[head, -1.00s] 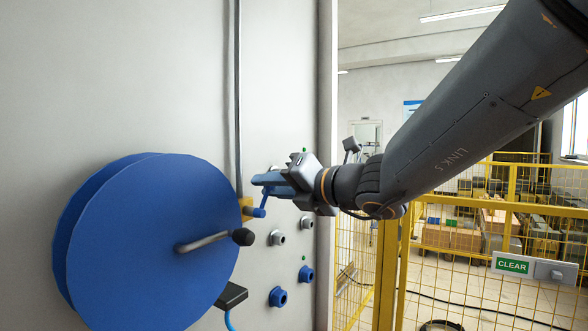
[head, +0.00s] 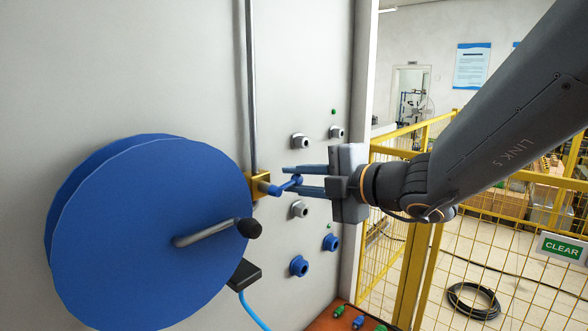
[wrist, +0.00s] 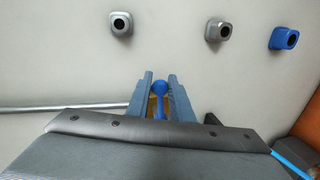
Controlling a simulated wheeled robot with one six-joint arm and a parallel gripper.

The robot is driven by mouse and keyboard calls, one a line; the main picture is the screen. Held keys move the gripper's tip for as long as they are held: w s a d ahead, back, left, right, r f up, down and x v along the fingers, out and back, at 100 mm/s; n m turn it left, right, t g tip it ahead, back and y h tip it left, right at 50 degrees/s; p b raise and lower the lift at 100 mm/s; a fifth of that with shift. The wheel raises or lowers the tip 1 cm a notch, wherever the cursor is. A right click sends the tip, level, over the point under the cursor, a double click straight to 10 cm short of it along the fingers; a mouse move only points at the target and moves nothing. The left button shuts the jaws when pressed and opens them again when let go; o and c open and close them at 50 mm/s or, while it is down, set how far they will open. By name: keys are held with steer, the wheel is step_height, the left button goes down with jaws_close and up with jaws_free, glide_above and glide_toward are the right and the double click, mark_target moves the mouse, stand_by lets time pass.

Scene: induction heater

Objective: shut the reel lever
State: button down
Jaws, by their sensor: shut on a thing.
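The blue reel lever (head: 286,185) sticks out to the right from a brass valve (head: 260,184) beside the large blue reel (head: 150,235). It slants slightly upward and ends in a round knob. My gripper (head: 300,181) reaches in from the right, one finger above the lever and one below, shut on its knob end. In the wrist view the lever (wrist: 160,98) stands between the two grey-blue fingers (wrist: 160,88), with the brass valve partly hidden behind it.
A grey crank with a black knob (head: 250,228) juts from the reel, below the lever. Grey ports (head: 299,209) and blue ports (head: 299,266) stud the wall close to my gripper. A vertical pipe (head: 251,90) rises from the valve. A yellow fence (head: 410,250) stands at right.

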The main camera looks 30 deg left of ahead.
steer(key=shift+f+m, duration=0.35)
steer(key=shift+m, duration=0.15)
steer(key=c, duration=1.6)
jaws_free()
steer(key=shift+w, duration=0.1)
steer(key=shift+d, duration=0.1)
steer(key=b+v, duration=0.2)
steer(key=v, duration=0.5)
steer(key=shift+d, duration=0.3)
